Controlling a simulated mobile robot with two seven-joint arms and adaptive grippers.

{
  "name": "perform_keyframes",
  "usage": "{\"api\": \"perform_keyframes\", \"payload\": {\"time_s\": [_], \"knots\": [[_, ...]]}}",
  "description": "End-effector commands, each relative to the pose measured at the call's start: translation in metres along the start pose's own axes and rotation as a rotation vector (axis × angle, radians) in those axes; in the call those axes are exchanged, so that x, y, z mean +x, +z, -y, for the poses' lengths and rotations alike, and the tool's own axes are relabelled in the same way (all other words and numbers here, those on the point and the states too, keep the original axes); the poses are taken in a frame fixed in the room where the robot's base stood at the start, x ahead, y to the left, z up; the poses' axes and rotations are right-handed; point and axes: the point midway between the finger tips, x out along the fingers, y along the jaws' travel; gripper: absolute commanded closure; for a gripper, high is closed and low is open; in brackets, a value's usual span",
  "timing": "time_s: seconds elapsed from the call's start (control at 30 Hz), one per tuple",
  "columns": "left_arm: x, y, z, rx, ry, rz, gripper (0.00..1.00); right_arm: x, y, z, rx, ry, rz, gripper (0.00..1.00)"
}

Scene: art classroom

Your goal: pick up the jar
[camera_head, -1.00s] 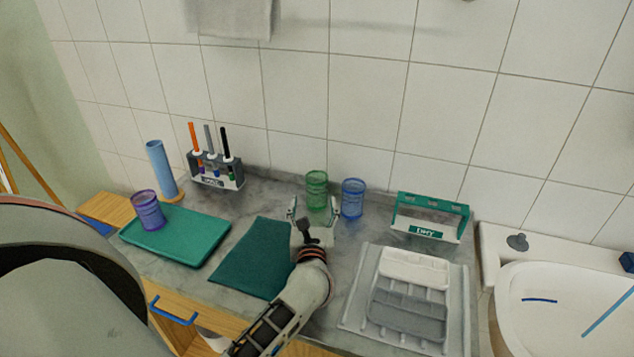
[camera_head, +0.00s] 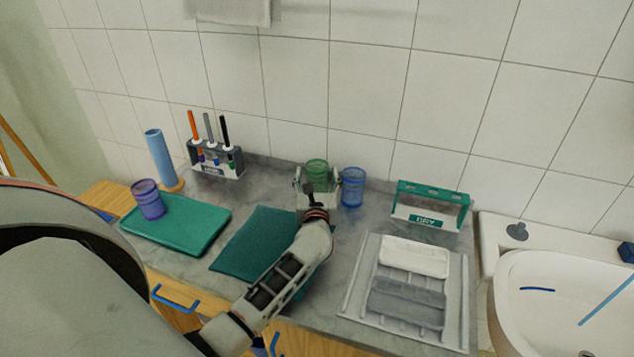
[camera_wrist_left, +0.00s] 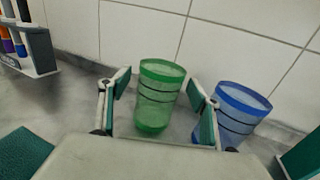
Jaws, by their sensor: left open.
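The task says only "the jar"; three translucent jars are in view. A green jar (camera_head: 317,172) stands upright on the counter near the wall. A blue jar (camera_head: 353,187) stands just to its right, and a purple jar (camera_head: 148,199) stands on the green tray at the left. My left gripper (camera_head: 316,181) is open in front of the green jar. In the left wrist view the green jar (camera_wrist_left: 157,97) stands between and beyond the open fingers (camera_wrist_left: 160,105). The blue jar (camera_wrist_left: 230,115) is partly behind the right finger. The head view hides the green jar's lower part. My right gripper is not in view.
A green tray (camera_head: 190,236) and a dark green cloth (camera_head: 237,252) lie to the left. A pen holder (camera_head: 215,163) and blue cylinder (camera_head: 161,158) stand behind. A teal-and-white rack (camera_head: 430,207), drying tray (camera_head: 352,302) and sink (camera_head: 560,290) are to the right.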

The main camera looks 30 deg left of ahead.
Motion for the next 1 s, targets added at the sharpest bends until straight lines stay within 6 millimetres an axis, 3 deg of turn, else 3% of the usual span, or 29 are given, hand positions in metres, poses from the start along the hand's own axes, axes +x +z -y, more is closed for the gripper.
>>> {"api": "perform_keyframes", "payload": {"time_s": [0.07, 0.23, 0.27, 0.73, 0.87, 1.0], "knots": [[0.000, 0.000, 0.000, 0.000, 0.000, 0.000, 0.37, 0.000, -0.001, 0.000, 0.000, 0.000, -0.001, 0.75], [-0.001, 0.000, 0.000, 0.000, 0.000, 0.000, 0.76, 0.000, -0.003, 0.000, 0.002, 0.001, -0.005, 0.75], [-0.001, 0.000, 0.000, 0.000, 0.000, -0.001, 0.78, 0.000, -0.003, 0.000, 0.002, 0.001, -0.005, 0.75], [-0.001, 0.008, 0.000, -0.003, 0.000, 0.000, 0.79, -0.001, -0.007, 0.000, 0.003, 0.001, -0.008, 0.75], [-0.001, 0.025, 0.000, -0.004, 0.000, 0.002, 0.79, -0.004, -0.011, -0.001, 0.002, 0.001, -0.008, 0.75], [0.000, 0.054, 0.000, -0.005, 0.000, 0.003, 0.79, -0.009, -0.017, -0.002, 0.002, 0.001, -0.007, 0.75]]}}
